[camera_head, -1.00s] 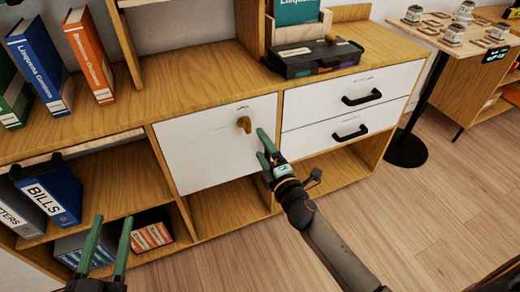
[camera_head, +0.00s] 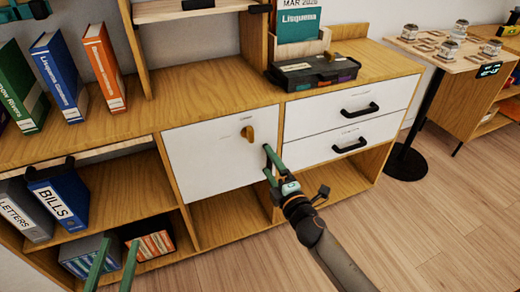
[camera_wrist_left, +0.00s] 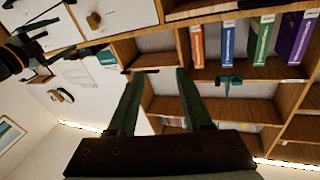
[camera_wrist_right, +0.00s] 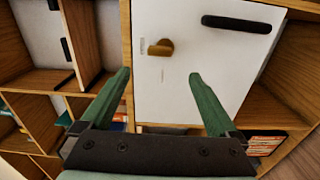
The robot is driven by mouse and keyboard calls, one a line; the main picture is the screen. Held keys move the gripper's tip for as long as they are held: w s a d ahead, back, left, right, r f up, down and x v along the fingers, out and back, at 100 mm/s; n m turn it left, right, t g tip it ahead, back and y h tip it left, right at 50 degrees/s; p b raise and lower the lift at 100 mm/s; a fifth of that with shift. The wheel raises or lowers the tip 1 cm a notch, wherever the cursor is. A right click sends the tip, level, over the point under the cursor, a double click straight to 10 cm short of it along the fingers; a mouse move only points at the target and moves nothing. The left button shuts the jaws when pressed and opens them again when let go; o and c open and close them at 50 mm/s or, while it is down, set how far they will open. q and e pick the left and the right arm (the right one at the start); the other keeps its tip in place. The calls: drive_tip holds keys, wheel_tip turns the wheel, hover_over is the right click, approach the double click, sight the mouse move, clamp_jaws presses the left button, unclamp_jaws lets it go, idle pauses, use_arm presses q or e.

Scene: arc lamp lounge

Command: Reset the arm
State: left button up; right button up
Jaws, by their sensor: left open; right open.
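My right gripper (camera_head: 268,160) is open and empty, in front of the cabinet's white door (camera_head: 205,155). It is to the right of and below the door's wooden knob (camera_head: 248,133), apart from it in the picture. In the right wrist view the knob (camera_wrist_right: 161,47) shows beyond the open fingers (camera_wrist_right: 160,75). My left gripper (camera_head: 120,243) is at the bottom left of the head view, low in front of the shelves, with its base cut off. The left wrist view shows its fingers (camera_wrist_left: 157,75) apart with nothing between them.
Two white drawers with black handles (camera_head: 360,110) are right of the door. A black tray (camera_head: 312,73) sits on the cabinet top (camera_head: 215,82). A stand with jars (camera_head: 455,58) is at the right. The floor (camera_head: 440,220) is clear.

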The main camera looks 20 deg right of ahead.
use_arm(q)
drive_tip(key=shift+r, duration=0.1)
use_arm(e)
drive_tip(key=s+a+r+m+y, duration=0.2)
drive_tip(key=s+a+r+m, duration=0.2)
drive_tip(key=s+m, duration=0.4)
drive_tip(key=s+a+r+m+y, duration=0.3)
drive_tip(key=s+m, duration=0.2)
drive_tip(key=s, duration=0.5)
use_arm(q)
drive_tip(key=s+a+f+n+g+y+p, duration=0.1)
drive_tip(key=s+g+p, duration=0.3)
drive_tip(key=p, duration=0.7)
drive_tip(key=s+a+f+n+g+y+p, duration=0.1)
drive_tip(key=s+f+g+p, duration=0.3)
drive_tip(key=p, duration=0.8)
drive_tip(key=shift+s+a+n+g+y, duration=0.25)
drive_tip(key=shift+s+n+g+y, duration=0.3)
drive_tip(key=shift+s+y, duration=0.2)
use_arm(e)
drive_tip(key=s+d+f+m+g+h, duration=0.2)
drive_tip(key=s+f+g, duration=0.3)
drive_tip(key=s+g, duration=0.3)
drive_tip(key=shift+s+d+m+g+h, duration=0.25)
drive_tip(key=shift+s+m+g+h, duration=0.2)
drive_tip(key=shift+m+h, duration=0.35)
use_arm(q)
drive_tip(key=shift+r, duration=0.1)
